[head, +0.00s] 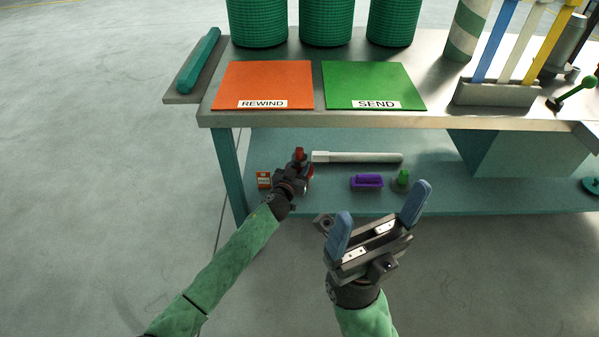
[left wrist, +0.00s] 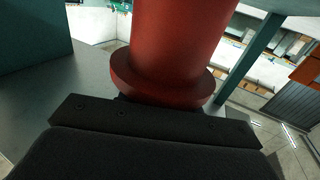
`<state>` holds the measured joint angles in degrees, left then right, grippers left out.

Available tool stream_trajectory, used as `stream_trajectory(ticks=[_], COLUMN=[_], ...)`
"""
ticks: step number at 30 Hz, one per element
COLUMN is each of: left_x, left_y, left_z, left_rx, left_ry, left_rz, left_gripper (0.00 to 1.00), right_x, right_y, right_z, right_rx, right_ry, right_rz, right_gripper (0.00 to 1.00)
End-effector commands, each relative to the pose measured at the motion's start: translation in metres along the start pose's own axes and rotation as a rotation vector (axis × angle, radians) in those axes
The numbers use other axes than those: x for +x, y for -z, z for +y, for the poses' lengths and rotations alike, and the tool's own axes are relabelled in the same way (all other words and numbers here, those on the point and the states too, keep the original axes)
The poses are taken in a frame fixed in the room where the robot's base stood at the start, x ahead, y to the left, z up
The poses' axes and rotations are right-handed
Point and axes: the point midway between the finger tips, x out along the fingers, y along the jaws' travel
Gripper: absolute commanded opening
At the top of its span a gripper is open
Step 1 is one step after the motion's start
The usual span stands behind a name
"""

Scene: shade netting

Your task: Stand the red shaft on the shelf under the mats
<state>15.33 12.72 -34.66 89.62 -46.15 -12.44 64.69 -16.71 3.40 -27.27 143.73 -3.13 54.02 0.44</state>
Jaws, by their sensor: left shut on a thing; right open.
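The red shaft (head: 299,154) shows only in part at the left of the lower shelf (head: 440,192); its top pokes up past my left gripper. My left gripper (head: 297,172) is shut on it, reaching in under the table top. In the left wrist view the red shaft (left wrist: 178,45) is large and close, with a wider collar low on it. Whether its foot touches the shelf is hidden. The orange REWIND mat (head: 262,82) and the green SEND mat (head: 373,82) lie on the table top above. My right gripper (head: 377,222) is open and empty in front of the shelf.
The table leg (head: 230,175) stands left of my left gripper. Green rolls (head: 327,22) stand at the back of the table top.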

Motion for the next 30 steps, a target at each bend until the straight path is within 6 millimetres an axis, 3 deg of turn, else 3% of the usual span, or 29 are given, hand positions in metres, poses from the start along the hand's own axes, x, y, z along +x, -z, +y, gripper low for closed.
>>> stream_trajectory(ticks=[4, 18, 19, 22, 30], left_x=[0.001, 0.001, 0.0, 0.0, 0.0], left_y=[-0.013, -0.018, -0.02, -0.019, -0.019], left_z=[0.0, 0.001, 0.001, 0.001, 0.0], left_rx=[0.001, 0.0, 0.0, 0.0, 0.0], left_ry=[-0.001, -0.001, 0.0, 0.0, -0.001], left_rz=[0.003, 0.003, 0.001, 0.001, 0.001], left_gripper=[0.0, 0.0, 0.37, 0.57, 0.57], right_x=[-0.001, -0.003, -0.003, -0.003, -0.002], right_y=[-0.003, -0.003, -0.003, -0.003, -0.003], right_z=[-0.003, -0.004, -0.004, -0.004, -0.004], right_rx=[0.024, 0.028, 0.029, 0.029, 0.03], right_ry=[-0.002, -0.011, -0.011, -0.011, -0.004], right_rz=[0.014, 0.017, 0.016, 0.016, 0.015], right_gripper=[0.88, 0.88, 0.88, 0.88, 0.88])
